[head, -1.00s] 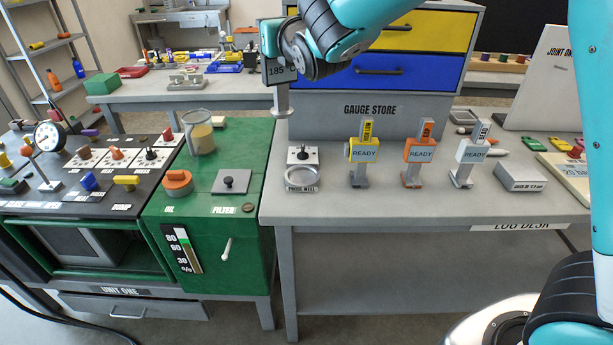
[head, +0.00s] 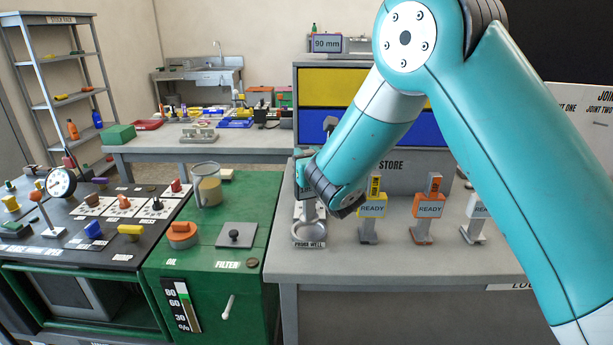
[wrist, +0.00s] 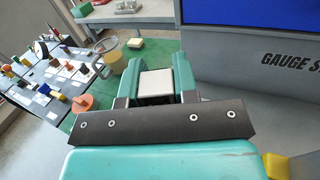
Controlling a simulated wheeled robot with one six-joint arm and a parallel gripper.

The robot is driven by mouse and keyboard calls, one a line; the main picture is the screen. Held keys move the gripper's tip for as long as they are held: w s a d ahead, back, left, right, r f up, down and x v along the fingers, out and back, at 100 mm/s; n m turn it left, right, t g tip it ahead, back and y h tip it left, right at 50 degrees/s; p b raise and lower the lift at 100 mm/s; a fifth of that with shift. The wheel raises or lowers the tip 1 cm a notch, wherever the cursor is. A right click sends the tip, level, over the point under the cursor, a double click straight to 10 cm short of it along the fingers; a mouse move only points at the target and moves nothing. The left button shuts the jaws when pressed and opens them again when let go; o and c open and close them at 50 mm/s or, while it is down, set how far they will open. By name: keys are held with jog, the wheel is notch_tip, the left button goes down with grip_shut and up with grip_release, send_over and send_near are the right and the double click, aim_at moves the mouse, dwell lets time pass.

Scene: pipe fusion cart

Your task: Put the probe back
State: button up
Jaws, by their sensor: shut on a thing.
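My gripper (head: 303,172) is low over the left end of the grey log desk, just above the probe well (head: 308,243). In the wrist view its two teal fingers (wrist: 157,88) are shut on a pale grey block, the top of the probe (wrist: 156,84). In the head view my wrist hides most of the probe; a pale part below the gripper, by the well's ring, may be its lower end. I cannot tell whether it touches the well or is inside it.
The yellow gauge (head: 373,208), orange gauge (head: 428,207) and white gauge (head: 477,208) stand right of the well. The green cabinet (head: 227,190) with a beaker (head: 207,186) is to the left. The drawer unit (head: 326,120) stands behind.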

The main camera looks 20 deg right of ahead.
jog(key=shift+f+b, duration=0.65)
jog(key=shift+f, duration=1.4)
jog(key=shift+f, duration=0.15)
jog(key=o, duration=0.9)
jog(key=shift+c, duration=0.2)
